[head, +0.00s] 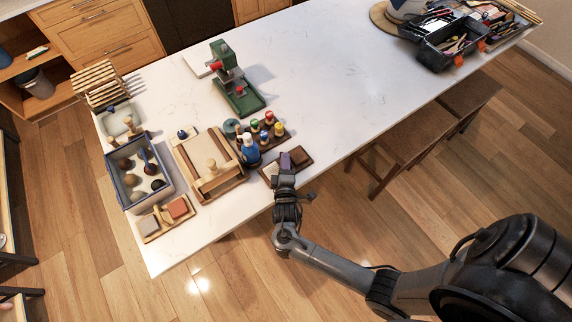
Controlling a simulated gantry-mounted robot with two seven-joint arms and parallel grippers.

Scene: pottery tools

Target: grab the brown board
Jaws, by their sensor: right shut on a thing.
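A brown board (301,157) lies near the front edge of the white table. Small pale and purple-grey pieces (285,160) show on or over it; I cannot tell exactly how they rest. My right gripper (284,175) reaches in from the table's front edge and is shut on the near side of the board. The gripper's own body hides the near edge and the contact. The board appears to be at table level. My left gripper is not in view.
Several colourful bottles (268,128) and a blue bottle (249,150) stand just behind the board. A wooden frame with a knob (210,166) and a grey bin (145,178) are to the left. A green press (236,85) stands behind. The table right of the board is clear.

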